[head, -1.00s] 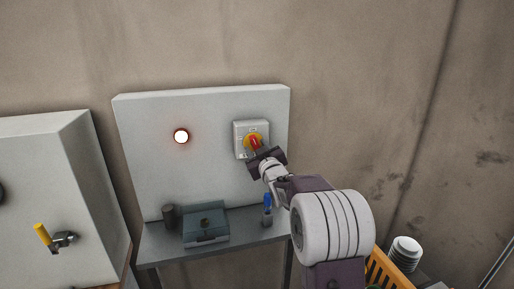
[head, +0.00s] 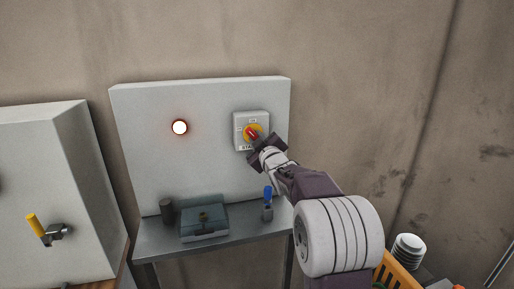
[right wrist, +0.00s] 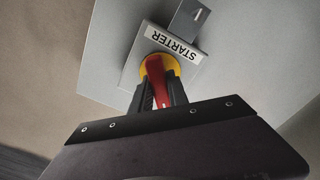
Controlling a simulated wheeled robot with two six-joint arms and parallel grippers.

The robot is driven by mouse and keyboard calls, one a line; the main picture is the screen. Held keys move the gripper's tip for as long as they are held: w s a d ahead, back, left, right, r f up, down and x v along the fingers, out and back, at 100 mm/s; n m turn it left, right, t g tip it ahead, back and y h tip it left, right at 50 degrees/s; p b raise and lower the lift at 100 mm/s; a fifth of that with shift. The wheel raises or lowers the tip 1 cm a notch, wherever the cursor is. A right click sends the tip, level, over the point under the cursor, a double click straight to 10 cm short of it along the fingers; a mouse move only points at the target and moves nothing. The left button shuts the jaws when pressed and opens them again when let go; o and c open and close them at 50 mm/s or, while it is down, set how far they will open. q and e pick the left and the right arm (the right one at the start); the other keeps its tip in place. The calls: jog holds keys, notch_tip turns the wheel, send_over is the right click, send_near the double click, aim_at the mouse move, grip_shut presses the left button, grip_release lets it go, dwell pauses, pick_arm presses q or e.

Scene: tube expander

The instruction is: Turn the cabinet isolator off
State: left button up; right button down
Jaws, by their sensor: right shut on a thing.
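The cabinet isolator (head: 240,121) is a light grey box with a yellow disc and a red handle (head: 252,132), at the right of the pale cabinet panel (head: 150,100). My right gripper (head: 259,141) reaches it from the lower right. In the right wrist view its two dark fingers (right wrist: 158,92) are shut on the red handle (right wrist: 155,72), one on each side. The handle looks tilted in the head view; its exact setting is unclear. A label reading STARTER (right wrist: 173,44) shows upside down in the right wrist view. My left gripper is not in view.
A glowing round lamp (head: 180,127) is on the panel's left. Below, a metal shelf (head: 158,241) carries a grey-blue box (head: 204,222), a dark cylinder (head: 166,211) and a blue-topped item (head: 267,200). A cabinet with a yellow lever (head: 36,226) stands left; an orange crate (head: 392,276) lower right.

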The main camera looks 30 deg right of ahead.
jog(key=n+b, duration=0.2)
jog(key=n, duration=0.1)
jog(key=shift+f, duration=0.35)
jog(key=n+b, duration=0.2)
jog(key=shift+r+n, duration=0.1)
jog(key=shift+n, duration=0.2)
jog(key=shift+r+n+b, duration=0.2)
jog(key=shift+n+b, duration=0.7)
jog(key=shift+n, duration=1.2)
jog(key=c, duration=1.3)
grip_release()
jog(key=shift+d, duration=0.1)
jog(key=b+v, duration=0.1)
jog(key=v, duration=0.8)
